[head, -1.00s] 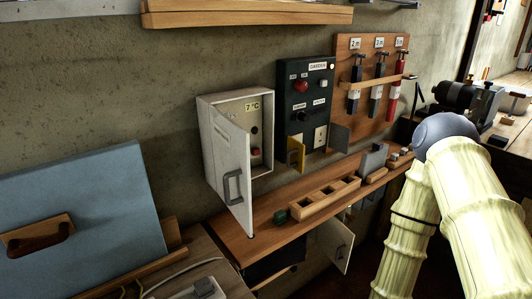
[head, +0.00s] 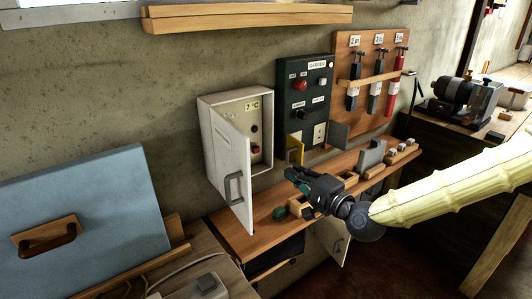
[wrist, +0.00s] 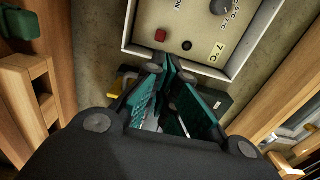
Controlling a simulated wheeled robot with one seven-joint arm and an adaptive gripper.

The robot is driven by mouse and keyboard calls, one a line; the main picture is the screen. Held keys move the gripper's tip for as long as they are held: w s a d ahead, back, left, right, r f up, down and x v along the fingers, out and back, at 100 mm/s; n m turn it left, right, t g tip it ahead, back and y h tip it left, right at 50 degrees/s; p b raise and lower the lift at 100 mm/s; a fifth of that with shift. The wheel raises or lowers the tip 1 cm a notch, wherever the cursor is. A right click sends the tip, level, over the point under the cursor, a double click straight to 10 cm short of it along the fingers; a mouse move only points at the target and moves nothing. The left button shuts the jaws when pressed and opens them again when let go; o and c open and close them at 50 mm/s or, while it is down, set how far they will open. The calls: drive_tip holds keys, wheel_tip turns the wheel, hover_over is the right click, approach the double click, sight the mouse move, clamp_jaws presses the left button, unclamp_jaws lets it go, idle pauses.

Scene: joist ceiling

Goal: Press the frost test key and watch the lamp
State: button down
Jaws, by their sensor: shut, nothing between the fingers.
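The pale grey frost box (head: 235,100) hangs on the wall with its door (head: 228,165) swung open. Inside is a red key (head: 255,150) below a "7 °C" label (head: 252,106). In the wrist view the red key (wrist: 160,35) sits beside a small dark round spot (wrist: 186,45), perhaps the lamp, which looks unlit. My gripper (head: 291,176) is right of the box and lower than the key, above the bench shelf, shut and empty. In the wrist view its fingertips (wrist: 166,62) lie just short of the box edge, apart from the key.
A dark "GARDEN" panel (head: 318,95) with a red button is right of the box. A tool board (head: 345,60) hangs farther right. The wooden shelf (head: 245,243) carries small blocks and a wooden tray under my gripper. A blue panel (head: 100,190) stands left.

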sight(256, 150)
idle(0.3)
drive_tip(key=p+x, duration=0.2)
drive_tip(key=x, duration=1.2)
drive_tip(key=shift+p, duration=0.3)
drive_tip(key=shift+f, duration=0.15)
